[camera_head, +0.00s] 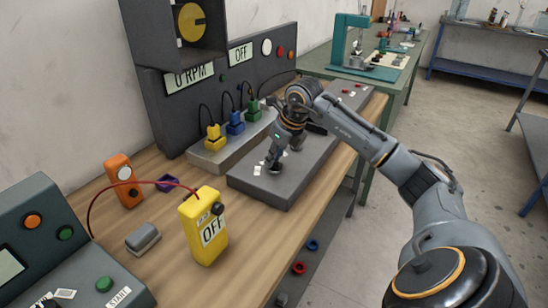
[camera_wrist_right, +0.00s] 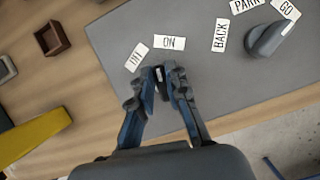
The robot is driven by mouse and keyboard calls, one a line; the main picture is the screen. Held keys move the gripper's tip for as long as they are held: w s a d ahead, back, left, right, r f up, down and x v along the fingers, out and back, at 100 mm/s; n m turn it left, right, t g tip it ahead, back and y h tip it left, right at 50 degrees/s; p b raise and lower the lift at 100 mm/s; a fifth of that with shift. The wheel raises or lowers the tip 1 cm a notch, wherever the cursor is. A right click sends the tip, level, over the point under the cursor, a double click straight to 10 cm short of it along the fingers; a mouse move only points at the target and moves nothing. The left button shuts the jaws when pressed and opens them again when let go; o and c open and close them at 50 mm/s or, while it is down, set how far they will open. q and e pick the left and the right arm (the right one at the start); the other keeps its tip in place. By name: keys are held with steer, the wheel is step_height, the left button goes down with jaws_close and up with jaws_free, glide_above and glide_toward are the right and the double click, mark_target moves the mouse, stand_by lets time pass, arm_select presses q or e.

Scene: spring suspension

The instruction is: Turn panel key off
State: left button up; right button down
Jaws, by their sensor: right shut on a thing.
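The grey panel (camera_head: 300,172) lies flat on the wooden bench; its top also fills much of the wrist view (camera_wrist_right: 215,85). My right gripper (camera_head: 275,170) reaches down onto the panel's near left part. In the wrist view its fingertips (camera_wrist_right: 161,80) are closed around a small dark key (camera_wrist_right: 160,75) with a pale mark on top. The fingers hide most of the key. Beside it lie an ON label (camera_wrist_right: 170,43) and another short label (camera_wrist_right: 137,57). A BACK label (camera_wrist_right: 220,36) is farther right. My left gripper is not in view.
A dark selector knob (camera_wrist_right: 268,40) stands on the panel near the PARK and GO labels. A yellow OFF box (camera_head: 203,226), orange device (camera_head: 123,180) and grey block (camera_head: 142,237) stand left on the bench. Colored plugs (camera_head: 235,123) stand behind the panel.

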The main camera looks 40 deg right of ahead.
steer(key=n, duration=0.2)
steer(key=n+y+p, duration=0.1)
steer(key=n, duration=0.1)
steer(key=shift+r+y, duration=0.15)
steer(key=shift+y, duration=0.15)
steer(key=shift+n+g+y+p, duration=0.35)
steer(key=shift+n+g+y, duration=0.2)
steer(key=shift+n, duration=1.15)
steer(key=shift+a, duration=0.1)
steer(key=c, duration=1.3)
jaws_free()
steer(key=v, duration=1.1)
steer(key=shift+r, duration=0.35)
